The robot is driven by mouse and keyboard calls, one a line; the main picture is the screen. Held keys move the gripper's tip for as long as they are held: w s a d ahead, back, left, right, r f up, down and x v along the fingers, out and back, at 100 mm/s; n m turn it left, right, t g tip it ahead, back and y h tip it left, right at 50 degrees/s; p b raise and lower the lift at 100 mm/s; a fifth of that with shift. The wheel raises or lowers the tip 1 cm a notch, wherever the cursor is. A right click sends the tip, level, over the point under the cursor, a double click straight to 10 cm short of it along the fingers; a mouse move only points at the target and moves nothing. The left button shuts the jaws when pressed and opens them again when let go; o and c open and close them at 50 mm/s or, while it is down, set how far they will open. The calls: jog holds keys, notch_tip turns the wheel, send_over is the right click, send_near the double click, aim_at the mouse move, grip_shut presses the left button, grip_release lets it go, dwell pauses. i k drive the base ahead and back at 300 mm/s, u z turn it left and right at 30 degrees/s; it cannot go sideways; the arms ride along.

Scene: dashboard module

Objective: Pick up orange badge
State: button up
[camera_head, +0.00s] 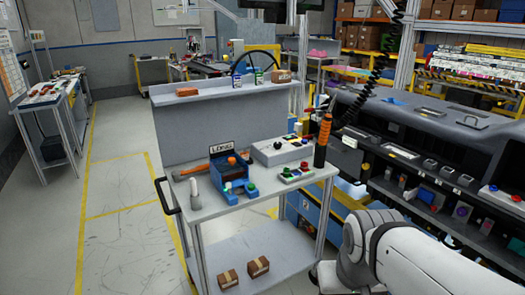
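I cannot clearly make out the orange badge. My white arm comes in at the lower right, in front of the cart's right side. My gripper does not show in this view.
The cart top (265,207) also holds an orange-handled tool (200,170), a grey button box (280,150) and a button panel (296,172). Two cardboard boxes (258,267) lie on the lower shelf. The floor at left is open.

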aim_at(244, 155)
jog(key=z, duration=0.4)
jog(key=i, duration=1.2)
jog(key=u, duration=0.5)
jog(key=i, duration=1.05)
jog(key=u, duration=0.9)
